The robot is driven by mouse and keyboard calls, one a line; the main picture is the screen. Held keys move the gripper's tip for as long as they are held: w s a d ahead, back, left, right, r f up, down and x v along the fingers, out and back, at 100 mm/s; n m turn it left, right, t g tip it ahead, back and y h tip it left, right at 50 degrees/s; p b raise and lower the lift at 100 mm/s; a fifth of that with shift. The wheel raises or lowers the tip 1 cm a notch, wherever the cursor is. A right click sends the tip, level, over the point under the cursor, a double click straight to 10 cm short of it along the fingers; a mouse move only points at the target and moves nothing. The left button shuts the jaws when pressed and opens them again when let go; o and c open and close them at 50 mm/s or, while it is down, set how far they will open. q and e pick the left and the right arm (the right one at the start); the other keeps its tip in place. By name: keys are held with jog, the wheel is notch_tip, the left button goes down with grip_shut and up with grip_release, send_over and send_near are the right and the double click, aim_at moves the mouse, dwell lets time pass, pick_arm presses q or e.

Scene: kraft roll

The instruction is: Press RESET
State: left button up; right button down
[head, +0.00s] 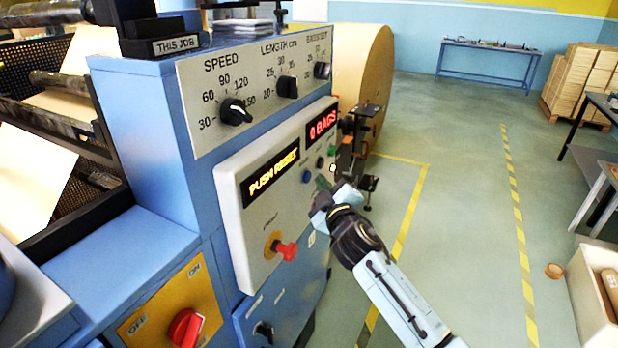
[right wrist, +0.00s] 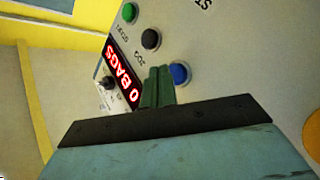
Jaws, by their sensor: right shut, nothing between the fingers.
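The grey control panel (head: 262,215) on the blue machine carries a lit display (head: 272,171) reading "PUSH RESET". A blue button (head: 306,176) sits right of that display; no RESET label is readable beside it. The blue button also shows in the right wrist view (right wrist: 179,74), with a black button (right wrist: 151,39) and a green button (right wrist: 130,12) in line with it. My right gripper (head: 322,186) is shut and empty in front of the panel, just below and right of the blue button. Its fingertips (right wrist: 157,84) appear beside that button; contact cannot be told. My left gripper is out of view.
A red display (head: 321,124) reads "0 BAGS". A red knob on a yellow disc (head: 285,250) sticks out lower on the panel. A red rotary switch (head: 186,328) is at lower left. Machine brackets and a large kraft roll (head: 365,70) stand beyond.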

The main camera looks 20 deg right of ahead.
dwell(0.7)
jog(key=shift+w+a, duration=0.3)
jog(key=shift+w+a+b, duration=0.3)
jog(key=shift+w+b, duration=0.05)
dwell(0.7)
dwell(0.4)
jog(key=shift+s+d+p, duration=0.45)
jog(key=shift+s+d, duration=0.1)
jog(key=shift+s, duration=0.1)
jog(key=shift+d, duration=0.1)
jog(key=s+d+p, duration=0.2)
jog(key=s+d, duration=0.1)
jog(key=shift+s+d, duration=0.1)
jog(key=shift+s, duration=0.25)
